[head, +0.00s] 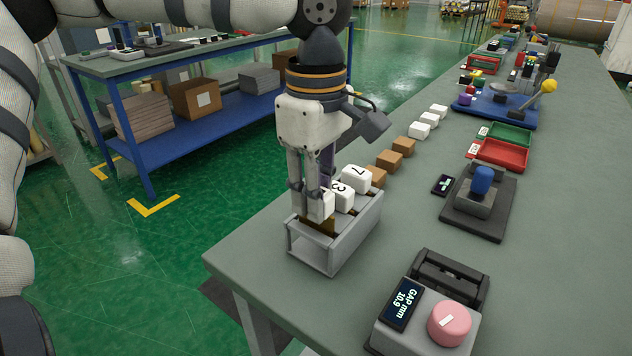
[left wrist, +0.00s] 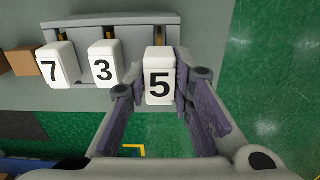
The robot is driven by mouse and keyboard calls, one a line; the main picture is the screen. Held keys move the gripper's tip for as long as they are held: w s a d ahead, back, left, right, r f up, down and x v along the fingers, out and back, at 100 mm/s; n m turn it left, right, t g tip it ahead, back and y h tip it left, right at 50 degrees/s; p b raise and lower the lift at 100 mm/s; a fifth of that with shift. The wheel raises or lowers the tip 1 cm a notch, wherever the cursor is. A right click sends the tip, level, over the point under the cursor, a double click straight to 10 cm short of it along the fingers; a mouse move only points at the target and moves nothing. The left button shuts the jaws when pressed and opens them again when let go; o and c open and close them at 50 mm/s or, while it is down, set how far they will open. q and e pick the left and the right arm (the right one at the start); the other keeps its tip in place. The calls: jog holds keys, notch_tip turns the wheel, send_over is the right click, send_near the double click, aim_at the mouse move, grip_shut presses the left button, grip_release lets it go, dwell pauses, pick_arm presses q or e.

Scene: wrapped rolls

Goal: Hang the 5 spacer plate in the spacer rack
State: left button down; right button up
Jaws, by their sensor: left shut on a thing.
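The spacer rack (head: 352,240) is a grey open-ended holder at the near left table edge. It also shows in the left wrist view (left wrist: 85,22). My left gripper (head: 313,203) is shut on the white block handle of the 5 spacer plate (left wrist: 160,78), at the rack's near end. A brass-coloured part (head: 318,226) shows below this handle, within the rack's end. The 3 plate (left wrist: 104,63) and the 7 plate (left wrist: 58,64) stand beside it in the rack. Whether the 5 plate rests on the rack is hidden by the fingers. My right gripper is out of view.
Brown blocks (head: 396,154) and white blocks (head: 429,122) form a row behind the rack. A gap gauge with a pink knob (head: 449,322) stands at the front right. A blue-knobbed fixture (head: 480,205) and a red tray (head: 498,155) lie farther back. Bare table separates them from the rack.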

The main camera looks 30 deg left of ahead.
pick_arm(q)
jog(key=shift+f, duration=1.35)
jog(key=c, duration=1.3)
grip_release()
notch_tip(320, 180, up, 12)
jog(key=shift+r, duration=0.1)
